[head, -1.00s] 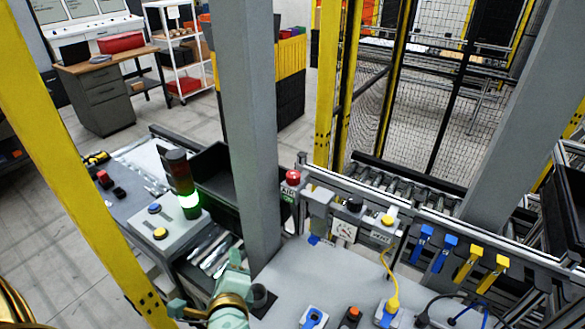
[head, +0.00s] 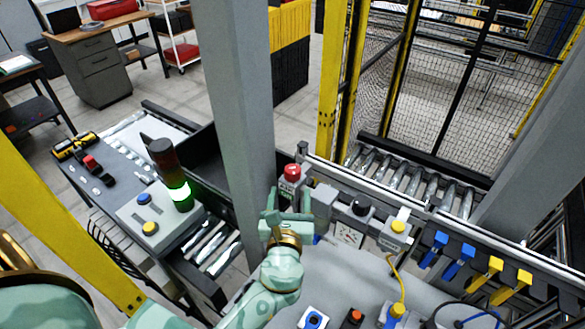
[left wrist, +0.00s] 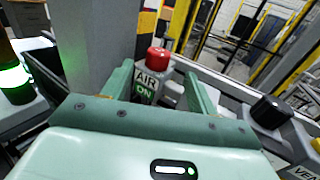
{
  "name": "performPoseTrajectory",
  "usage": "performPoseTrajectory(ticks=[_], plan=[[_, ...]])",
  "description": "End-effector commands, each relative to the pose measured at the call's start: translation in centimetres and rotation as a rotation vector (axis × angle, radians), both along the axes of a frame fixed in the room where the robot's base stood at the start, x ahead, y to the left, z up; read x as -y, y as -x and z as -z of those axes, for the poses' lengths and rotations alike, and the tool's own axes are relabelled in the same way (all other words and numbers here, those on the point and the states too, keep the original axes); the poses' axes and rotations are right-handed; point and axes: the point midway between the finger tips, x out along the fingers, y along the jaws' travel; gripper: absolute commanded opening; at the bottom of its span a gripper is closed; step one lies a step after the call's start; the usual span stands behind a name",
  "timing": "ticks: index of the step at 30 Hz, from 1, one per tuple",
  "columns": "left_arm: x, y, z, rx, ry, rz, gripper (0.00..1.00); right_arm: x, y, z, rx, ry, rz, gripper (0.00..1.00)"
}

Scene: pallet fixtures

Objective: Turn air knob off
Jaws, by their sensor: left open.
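The red air knob (head: 291,170) sits on a grey housing on the rail. In the left wrist view the red knob (left wrist: 157,56) stands above a label reading "AIR ON" (left wrist: 146,86). My left gripper (head: 287,198) is open, just in front of and below the knob in the head view. In the left wrist view its two fingers (left wrist: 160,80) stand left and right of the labelled housing, with nothing held. Whether they touch it I cannot tell. My right gripper is not in view.
A grey post (head: 232,110) stands close left of my gripper. Right of the knob are a black knob (head: 361,205), a gauge (head: 348,236) and a yellow button (head: 398,227). A lit green stack light (head: 180,192) stands at left. The grey tabletop (head: 340,275) has some bare room.

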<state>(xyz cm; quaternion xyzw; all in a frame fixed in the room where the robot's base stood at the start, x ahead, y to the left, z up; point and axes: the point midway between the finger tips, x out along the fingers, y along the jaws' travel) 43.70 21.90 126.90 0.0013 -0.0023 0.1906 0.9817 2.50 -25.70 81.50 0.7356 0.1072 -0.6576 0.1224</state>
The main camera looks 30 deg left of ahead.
Motion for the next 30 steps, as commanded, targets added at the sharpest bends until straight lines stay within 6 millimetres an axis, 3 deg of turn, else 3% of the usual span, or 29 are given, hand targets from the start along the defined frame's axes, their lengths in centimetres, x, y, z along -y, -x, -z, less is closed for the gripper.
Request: performPoseTrajectory(ticks=[3,9,15,23,24,28,29,30], plan=[[-1.2,-3.0,-0.1,0.003,0.000,-0.001,0.59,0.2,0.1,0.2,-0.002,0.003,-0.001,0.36],[-2.7,-6.5,0.0,0.003,0.001,-0.001,0.59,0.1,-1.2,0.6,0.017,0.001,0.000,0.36],[-3.3,-8.1,0.0,0.000,0.001,-0.001,0.59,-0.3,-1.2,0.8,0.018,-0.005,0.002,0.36],[-3.4,-8.3,0.0,0.001,0.002,-0.001,0.59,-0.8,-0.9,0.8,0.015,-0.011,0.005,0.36],[-3.4,-8.3,0.0,0.001,0.002,-0.001,0.56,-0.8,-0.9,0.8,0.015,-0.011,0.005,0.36],[-3.4,-8.3,0.0,0.001,0.002,-0.001,0.20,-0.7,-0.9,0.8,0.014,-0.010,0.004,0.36],[-3.4,-8.3,0.0,0.001,0.002,-0.001,0.14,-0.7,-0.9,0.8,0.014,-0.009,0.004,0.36],[-3.4,-8.3,0.0,0.000,0.001,-0.001,0.14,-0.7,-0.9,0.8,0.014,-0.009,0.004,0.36]])
